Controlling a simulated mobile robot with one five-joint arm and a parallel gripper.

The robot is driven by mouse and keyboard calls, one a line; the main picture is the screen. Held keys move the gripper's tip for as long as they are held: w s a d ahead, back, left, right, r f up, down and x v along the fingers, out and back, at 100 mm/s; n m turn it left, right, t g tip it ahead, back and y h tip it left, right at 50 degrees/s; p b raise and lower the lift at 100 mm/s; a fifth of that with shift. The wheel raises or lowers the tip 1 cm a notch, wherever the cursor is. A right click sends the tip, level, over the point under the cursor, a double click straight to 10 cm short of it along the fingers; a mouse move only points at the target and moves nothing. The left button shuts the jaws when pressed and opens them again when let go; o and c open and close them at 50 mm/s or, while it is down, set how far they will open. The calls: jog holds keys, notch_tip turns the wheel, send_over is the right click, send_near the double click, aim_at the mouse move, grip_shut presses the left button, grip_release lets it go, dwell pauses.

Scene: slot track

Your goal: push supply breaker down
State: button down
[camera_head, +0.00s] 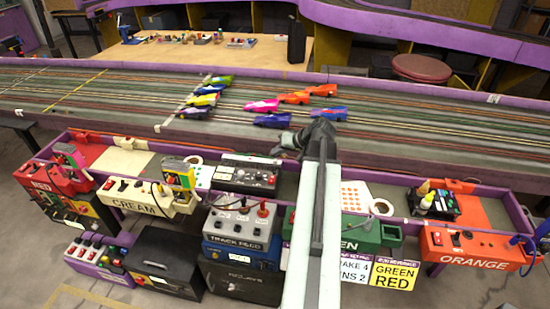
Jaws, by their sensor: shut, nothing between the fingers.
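My pale arm reaches up from the bottom of the picture, and my dark gripper (284,151) is at its far end. The gripper is shut and empty, over the near edge of the track, just right of and beyond a black box (246,174) with a red control at its right end.
Several slot cars (262,106) are on the track (400,134) beyond the gripper. Control boxes marked RED, CREAM (145,203) and ORANGE (475,253) line the purple shelf. A green box (368,234) is partly behind my arm. A black RELAYS box (240,283) stands below TRACK FEED.

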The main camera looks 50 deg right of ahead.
aim_at(278, 163)
jog(key=shift+r, duration=0.1)
notch_tip(278, 163, up, 5)
jog(key=p, duration=0.5)
dwell(0.4)
